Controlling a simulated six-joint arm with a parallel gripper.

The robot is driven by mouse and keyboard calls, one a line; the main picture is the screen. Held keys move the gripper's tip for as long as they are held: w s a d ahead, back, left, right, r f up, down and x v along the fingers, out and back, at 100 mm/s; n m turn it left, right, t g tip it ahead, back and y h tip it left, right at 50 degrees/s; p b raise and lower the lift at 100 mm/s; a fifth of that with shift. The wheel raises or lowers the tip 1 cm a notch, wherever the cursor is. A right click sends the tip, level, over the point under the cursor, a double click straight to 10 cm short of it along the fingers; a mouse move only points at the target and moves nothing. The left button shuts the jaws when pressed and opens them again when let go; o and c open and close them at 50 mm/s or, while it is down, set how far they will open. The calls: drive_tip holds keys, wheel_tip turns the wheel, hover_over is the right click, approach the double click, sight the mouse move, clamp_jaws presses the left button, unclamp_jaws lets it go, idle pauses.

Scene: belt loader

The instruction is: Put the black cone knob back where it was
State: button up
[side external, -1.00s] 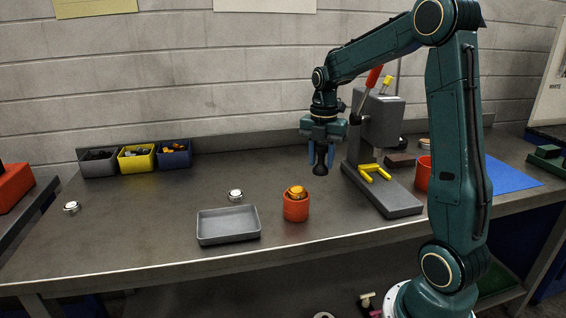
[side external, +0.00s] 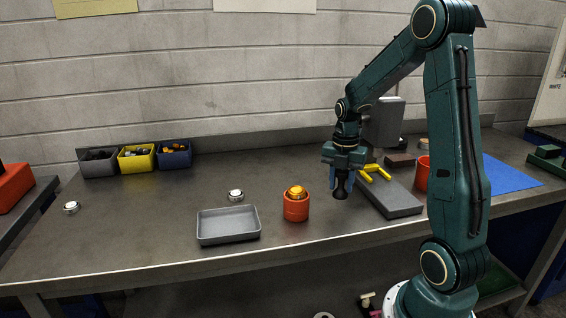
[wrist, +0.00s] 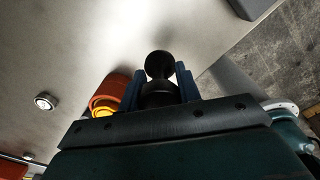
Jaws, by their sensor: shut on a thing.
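My gripper (side external: 341,186) is shut on the black cone knob (side external: 340,193), in front of the grey press on the right half of the bench. The knob hangs between the blue fingers and appears just above the bench top; whether it touches cannot be told. In the wrist view the knob (wrist: 158,66) shows its round black end beyond the fingers, with its wider part between them. An orange-red cup (side external: 296,209) with a yellow-orange piece (side external: 297,192) in its top stands to the left of my gripper.
A grey tray (side external: 228,238) lies left of the cup. A silver disc (side external: 236,195) sits behind the tray, another (side external: 71,207) at far left. The grey press base (side external: 398,204) with yellow prongs (side external: 375,171) is close right. Small bins (side external: 137,162) line the back.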

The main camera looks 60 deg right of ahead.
sight(340, 199)
drive_tip(key=shift+f, duration=2.75)
drive_tip(key=shift+f, duration=0.15)
drive_tip(key=o, duration=1)
wheel_tip(340, 199, up, 12)
drive_tip(key=shift+r, duration=0.2)
drive_tip(key=shift+a, duration=0.1)
